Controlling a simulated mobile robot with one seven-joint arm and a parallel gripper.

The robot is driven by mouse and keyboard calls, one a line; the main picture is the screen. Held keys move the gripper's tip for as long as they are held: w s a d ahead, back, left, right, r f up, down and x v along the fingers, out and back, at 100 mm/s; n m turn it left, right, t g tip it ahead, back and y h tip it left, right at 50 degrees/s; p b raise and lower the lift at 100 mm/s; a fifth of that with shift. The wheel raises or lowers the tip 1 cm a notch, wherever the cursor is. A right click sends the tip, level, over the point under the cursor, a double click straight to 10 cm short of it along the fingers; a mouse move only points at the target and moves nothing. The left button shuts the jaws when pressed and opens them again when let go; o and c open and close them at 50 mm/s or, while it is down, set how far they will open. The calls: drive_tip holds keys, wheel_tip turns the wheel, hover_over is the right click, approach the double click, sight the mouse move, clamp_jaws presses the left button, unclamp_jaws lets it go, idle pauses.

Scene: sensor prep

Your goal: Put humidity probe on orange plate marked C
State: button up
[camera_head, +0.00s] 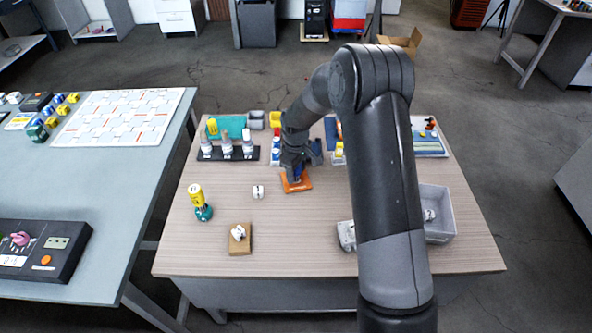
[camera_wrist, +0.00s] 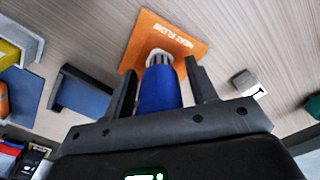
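The orange plate (camera_head: 298,183) lies on the wooden table below my gripper (camera_head: 297,168). In the wrist view the orange plate (camera_wrist: 187,27) carries upside-down white lettering; I cannot make out a C. A blue cylinder with a pale ribbed end, which looks like the humidity probe (camera_wrist: 160,88), has that end over the plate. I cannot tell whether it touches. In the wrist view my gripper (camera_wrist: 160,75) has a finger on each side of the blue body. A gap shows at the right finger, so it looks open. In the head view the arm partly hides the probe.
A black rack (camera_head: 228,154) with several bottles stands left of the plate. A grey bin (camera_head: 440,211) is at the right. Bare tabletop lies in front of the plate.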

wheel_tip(320, 180, up, 12)
drive_tip(key=shift+f, duration=0.1)
drive_tip(key=shift+d+r, duration=0.1)
drive_tip(key=shift+r, duration=0.35)
drive_tip(key=s+d+r+m+t, duration=0.1)
drive_tip(key=s+d+r+m, duration=0.1)
drive_tip(key=s+d+r, duration=0.4)
drive_tip(key=s+d+r+m+t, duration=0.2)
drive_tip(key=s+d+r+m, duration=0.1)
drive_tip(key=s+r, duration=0.65)
drive_tip(key=shift+s+d+r+m+t, duration=0.45)
drive_tip(key=shift+s+d+r+m, duration=0.45)
drive_tip(key=shift+s, duration=2.2)
drive_tip(key=shift+s+d+r+m+t, duration=0.5)
drive_tip(key=shift+s+d+m, duration=0.6)
drive_tip(key=shift+s, duration=1.95)
drive_tip(key=shift+s+d+r+m+t, duration=0.35)
drive_tip(key=shift+s+d+r+m, duration=0.65)
drive_tip(key=shift+s, duration=2.1)
drive_tip(key=shift+a+f, duration=0.1)
drive_tip(key=shift+f, duration=0.05)
